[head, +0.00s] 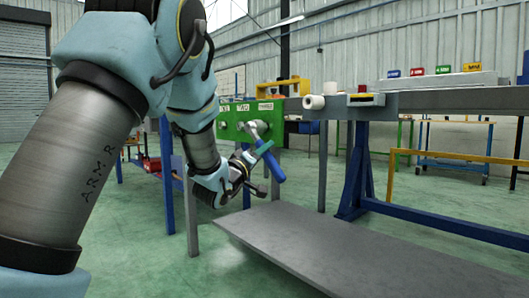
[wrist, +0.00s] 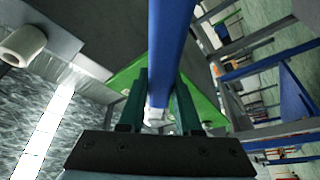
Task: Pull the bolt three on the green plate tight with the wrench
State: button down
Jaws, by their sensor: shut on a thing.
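The green plate (head: 234,115) stands upright at the end of the grey beam in the head view, with white labels along its top and bolts below them. It also shows in the wrist view (wrist: 207,108). My gripper (head: 254,160) is in front of the plate and shut on the wrench (head: 273,168) by its blue handle. In the wrist view the blue handle (wrist: 171,45) runs between the two dark green fingers. The wrench's metal head points up toward the plate's bolts, near the middle and right ones. I cannot tell whether it sits on bolt three.
White rolls (head: 314,102) and a small red-and-yellow item (head: 364,97) lie on the grey beam (head: 440,100). A blue stand (head: 358,170) holds the beam up. A low grey board (head: 330,250) lies below the plate.

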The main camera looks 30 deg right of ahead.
jog(key=shift+w+d+r, duration=0.1)
jog(key=shift+w+d, duration=0.05)
jog(key=shift+d, duration=0.6)
dwell(0.7)
jog(key=c, duration=1.2)
grip_release()
grip_shut()
